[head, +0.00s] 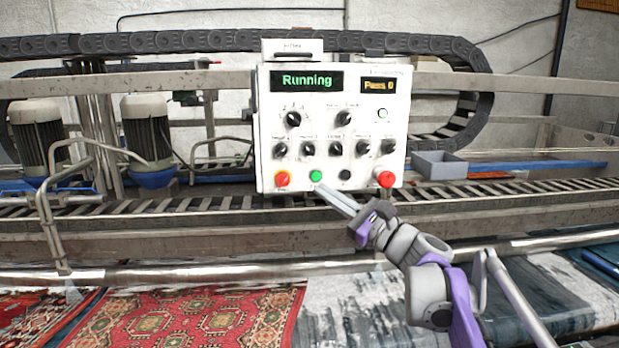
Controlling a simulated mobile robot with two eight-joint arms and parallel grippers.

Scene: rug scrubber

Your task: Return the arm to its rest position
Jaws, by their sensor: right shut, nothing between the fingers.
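The control panel (333,110) of the rug scrubber stands at the centre, with a green "Running" display (307,81) and an amber "Pass 0" display (379,86). My right gripper (322,190) is shut and empty. Its fingertips are just below the green button (316,176); I cannot tell whether they touch it or the panel. The arm reaches up from the lower right. A red button (282,179) is left of the green one, a black button (345,175) right of it, and a larger red button (385,179) at the lower right. My left gripper is not in view.
A metal rail (180,270) runs across in front of the panel. Red patterned rugs (180,320) lie below at the left. A grey bin (440,165) sits right of the panel. Two motors (148,130) stand at the left. The space right of my arm looks open.

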